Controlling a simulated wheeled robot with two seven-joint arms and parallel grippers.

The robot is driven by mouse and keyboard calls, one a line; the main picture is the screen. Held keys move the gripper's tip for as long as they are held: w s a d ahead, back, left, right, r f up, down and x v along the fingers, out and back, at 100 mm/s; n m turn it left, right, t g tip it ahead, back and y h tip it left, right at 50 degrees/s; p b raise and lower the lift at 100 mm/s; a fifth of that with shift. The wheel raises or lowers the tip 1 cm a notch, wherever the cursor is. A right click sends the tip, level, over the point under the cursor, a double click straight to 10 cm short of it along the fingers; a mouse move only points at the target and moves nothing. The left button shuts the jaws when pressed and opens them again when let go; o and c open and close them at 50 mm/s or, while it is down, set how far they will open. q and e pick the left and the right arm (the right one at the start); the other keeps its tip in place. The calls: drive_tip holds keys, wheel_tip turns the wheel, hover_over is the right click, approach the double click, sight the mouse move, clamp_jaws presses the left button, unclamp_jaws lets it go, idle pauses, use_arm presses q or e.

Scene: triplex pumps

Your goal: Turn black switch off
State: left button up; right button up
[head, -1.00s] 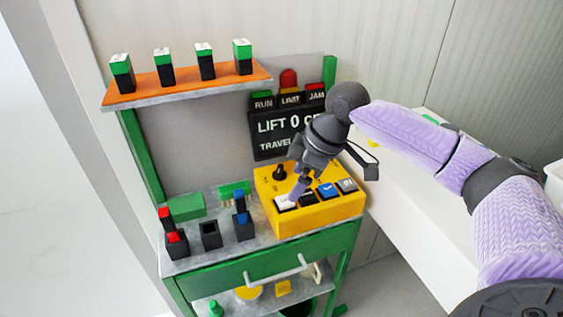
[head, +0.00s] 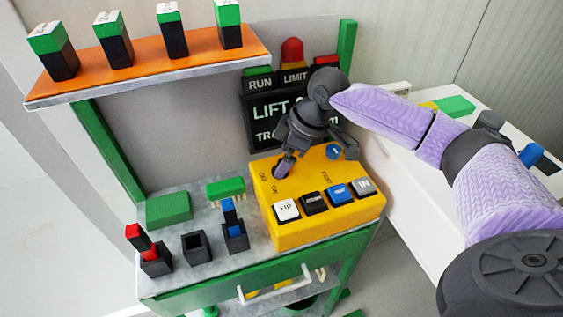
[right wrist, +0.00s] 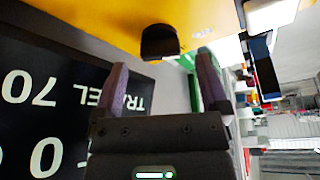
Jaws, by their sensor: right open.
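The black switch (head: 278,171) is a knob by the OFF and ON labels, at the back left of the yellow control box (head: 310,234). In the head view a finger of my right gripper (head: 316,160) partly covers it. In the right wrist view the black switch (right wrist: 158,42) shows ahead of the spread fingers of my right gripper (right wrist: 161,78), roughly midway between them. The gripper is open and empty. I cannot tell which label the switch points to. My left gripper is not in view.
A white UP button (head: 286,210), a black one, a blue one and a grey IN button line the box's front. A display (head: 262,118) stands close behind. Black holders (head: 196,247) stand to the left. An orange shelf (head: 150,72) hangs above.

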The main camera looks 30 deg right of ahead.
drive_tip(key=shift+x, duration=1.1)
clamp_jaws()
drive_tip(key=shift+r, duration=0.2)
drive_tip(key=m+h+p, duration=0.1)
drive_tip(key=m+p, duration=0.2)
drive_tip(key=p, duration=0.2)
drive_tip(key=m+t+h+p, duration=0.1)
drive_tip(key=m+p, duration=0.1)
drive_tip(key=p, duration=0.3)
drive_tip(key=m+p, duration=0.3)
drive_tip(key=p, duration=0.2)
drive_tip(key=shift+s+a+r+m+h, duration=0.1)
drive_tip(key=shift+a+r+m+h, duration=0.1)
drive_tip(key=shift+m+h, duration=0.15)
drive_tip(key=shift+f+m+h+p, duration=0.2)
drive_tip(key=shift+m+h+p, duration=0.25)
drive_tip(key=shift+m+p, duration=0.5)
drive_tip(key=shift+m+h+p, duration=0.3)
drive_tip(key=shift+m+p, duration=0.25)
drive_tip(key=shift+m, duration=0.05)
drive_tip(key=shift+f, duration=0.1)
